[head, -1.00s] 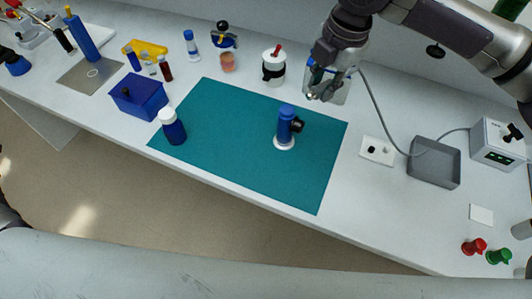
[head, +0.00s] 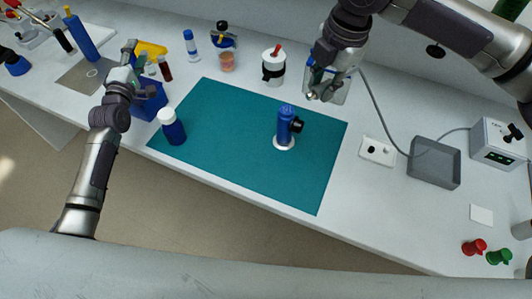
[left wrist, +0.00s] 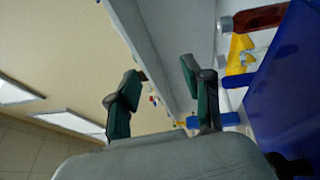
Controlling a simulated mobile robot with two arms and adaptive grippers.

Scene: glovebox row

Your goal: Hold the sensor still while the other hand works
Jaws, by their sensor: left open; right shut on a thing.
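My right gripper (head: 312,95) is at the top centre of the head view, above the bench behind the teal mat (head: 235,165). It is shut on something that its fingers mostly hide. A grey cable runs from beside it to the white meter box (head: 498,142), so this may be the sensor; I cannot see its shape.
A blue cylinder with a black knob (head: 286,122) and a white-capped blue bottle (head: 172,130) stand on the mat. A white jar (head: 273,68) stands behind it. At right are a white socket plate (head: 377,151) and a grey tray (head: 433,165). The mat's front is clear.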

